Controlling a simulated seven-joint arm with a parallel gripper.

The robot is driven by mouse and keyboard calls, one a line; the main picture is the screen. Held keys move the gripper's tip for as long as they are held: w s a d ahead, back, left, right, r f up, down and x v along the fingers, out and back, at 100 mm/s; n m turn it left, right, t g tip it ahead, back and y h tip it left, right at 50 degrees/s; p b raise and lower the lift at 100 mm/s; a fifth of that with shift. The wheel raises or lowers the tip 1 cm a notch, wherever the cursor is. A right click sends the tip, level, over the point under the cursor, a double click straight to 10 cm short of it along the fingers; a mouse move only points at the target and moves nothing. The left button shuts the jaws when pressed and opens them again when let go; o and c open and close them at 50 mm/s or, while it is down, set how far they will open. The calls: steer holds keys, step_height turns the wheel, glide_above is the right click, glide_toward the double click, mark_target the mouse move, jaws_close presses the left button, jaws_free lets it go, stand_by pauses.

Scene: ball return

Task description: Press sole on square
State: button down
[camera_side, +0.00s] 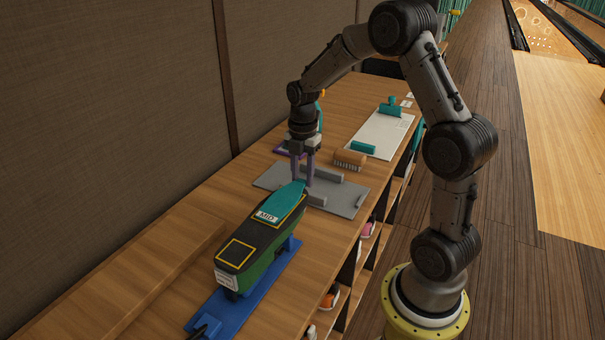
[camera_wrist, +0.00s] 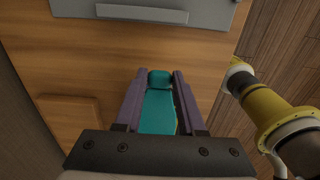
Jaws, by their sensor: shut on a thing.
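A teal sole (camera_side: 287,199) extends from my gripper over the far part of a long black-and-green block. A white plate marked MID (camera_side: 266,217) shows at its near end. My gripper (camera_side: 303,180) is shut on the sole's far end. In the wrist view the teal sole (camera_wrist: 158,112) sits between the purple fingers. The block (camera_side: 262,238) rests on a blue stand (camera_side: 258,282). A yellow-outlined square (camera_side: 237,252) on its near top is bare. Another yellow outline farther back is partly covered by the sole. I cannot tell whether the sole touches the block.
A grey mat (camera_side: 345,203) with grey bars lies just beyond the block. A brown brush (camera_side: 350,159) and a white mat (camera_side: 383,133) with teal pieces are farther back. A raised wooden board (camera_side: 125,275) runs along the left wall. Shoes sit on shelves under the bench.

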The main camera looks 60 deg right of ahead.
steer(key=shift+c, duration=2.1)
jaws_free()
steer(key=shift+r, duration=0.1)
step_height(320, 180, up, 13)
steer(key=s+a+r+n+t, duration=0.1)
steer(key=s+a+r+t, duration=0.15)
steer(key=a+r, duration=0.45)
steer(key=s+a+m+t, duration=0.2)
steer(key=s+a+m, duration=0.55)
steer(key=s, duration=0.55)
steer(key=s+a+f+m+t, duration=0.1)
steer(key=s+f+m, duration=0.3)
steer(key=m, duration=0.7)
steer(key=shift+a+f, duration=0.35)
steer(key=shift+f, duration=0.4)
